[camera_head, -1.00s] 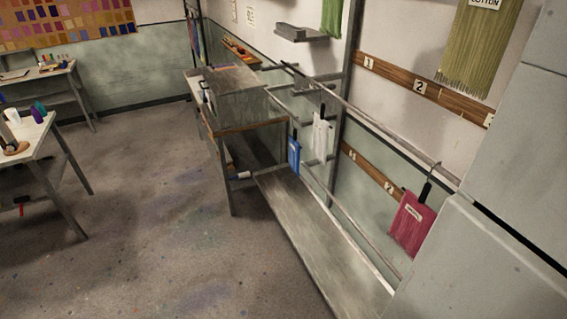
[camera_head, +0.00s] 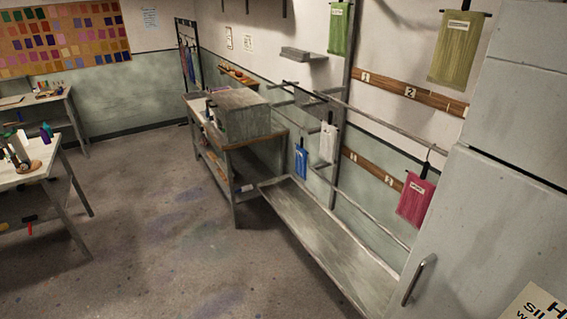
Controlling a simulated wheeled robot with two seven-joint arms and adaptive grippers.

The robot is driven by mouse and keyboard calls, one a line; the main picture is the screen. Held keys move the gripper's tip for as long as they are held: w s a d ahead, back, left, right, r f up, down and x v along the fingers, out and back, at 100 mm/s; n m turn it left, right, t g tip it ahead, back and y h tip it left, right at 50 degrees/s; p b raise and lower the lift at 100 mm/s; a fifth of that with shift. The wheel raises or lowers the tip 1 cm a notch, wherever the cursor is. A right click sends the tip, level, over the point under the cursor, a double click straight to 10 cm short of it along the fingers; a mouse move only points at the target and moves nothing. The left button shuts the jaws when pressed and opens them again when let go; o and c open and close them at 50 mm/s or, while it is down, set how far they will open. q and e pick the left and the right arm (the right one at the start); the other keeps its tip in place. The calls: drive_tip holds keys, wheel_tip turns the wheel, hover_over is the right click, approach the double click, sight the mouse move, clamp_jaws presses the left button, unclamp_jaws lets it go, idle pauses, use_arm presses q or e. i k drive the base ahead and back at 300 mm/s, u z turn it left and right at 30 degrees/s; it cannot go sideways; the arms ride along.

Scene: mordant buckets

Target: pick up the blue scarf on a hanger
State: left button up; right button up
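A crimson scarf (camera_head: 415,200) hangs on a dark hanger from the rail nearer to me. Some blue and dark hanging cloths (camera_head: 188,62) show on a stand by the back wall, too small to tell apart. Neither of my grippers is in view.
A grey cabinet (camera_head: 470,230) with a handle fills the right side. A grey trough (camera_head: 325,232) runs along the floor below the rails. A workbench (camera_head: 258,143) carries a grey box. A table (camera_head: 22,172) stands at the left. The floor (camera_head: 165,235) between is open.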

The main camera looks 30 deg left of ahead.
sight(301, 154)
drive_tip(key=u, duration=0.85)
drive_tip(key=i, duration=0.8)
drive_tip(key=u, duration=1.15)
drive_tip(key=i, duration=1.2)
drive_tip(key=z, duration=0.45)
drive_tip(key=i, duration=0.95)
drive_tip(key=z, duration=0.7)
